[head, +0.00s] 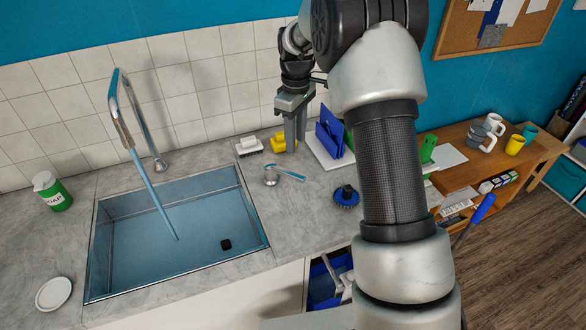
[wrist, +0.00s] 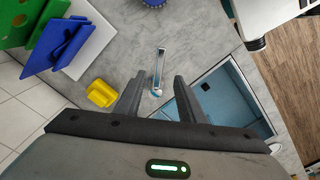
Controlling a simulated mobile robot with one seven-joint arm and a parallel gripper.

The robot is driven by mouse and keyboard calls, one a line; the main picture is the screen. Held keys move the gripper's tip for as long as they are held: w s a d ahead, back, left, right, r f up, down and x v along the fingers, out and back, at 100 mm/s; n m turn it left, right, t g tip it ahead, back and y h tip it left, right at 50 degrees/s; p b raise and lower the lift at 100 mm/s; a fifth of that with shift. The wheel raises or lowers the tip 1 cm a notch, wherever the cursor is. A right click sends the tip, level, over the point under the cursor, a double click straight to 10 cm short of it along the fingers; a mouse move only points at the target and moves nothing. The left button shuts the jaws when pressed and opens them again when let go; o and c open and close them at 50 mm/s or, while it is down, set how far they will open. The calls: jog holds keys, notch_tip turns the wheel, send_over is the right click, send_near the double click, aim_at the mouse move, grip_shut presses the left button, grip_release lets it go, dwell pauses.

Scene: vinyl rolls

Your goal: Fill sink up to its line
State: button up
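The sink (head: 170,250) is set into the grey counter. A pale blue stream (head: 152,195) runs from the tall curved faucet (head: 118,105) into it. The sink's inside looks blue; I cannot make out a fill line or the exact water level. A small dark square (head: 226,244) shows at the sink's right side. A metal tap base with a lever handle (head: 285,172) stands right of the sink. My gripper (head: 291,145) is above the counter behind this lever. In the wrist view its fingers (wrist: 158,82) are apart, with the lever (wrist: 159,68) seen between them, and nothing is held.
A round blue brush (head: 346,195), a soap bottle (head: 52,190) and a white dish (head: 54,293) are on the counter.

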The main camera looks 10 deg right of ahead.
aim_at(295, 174)
notch_tip(295, 174, down, 12)
jog(key=shift+f+p, duration=0.15)
jog(key=shift+p, duration=0.25)
grip_shut()
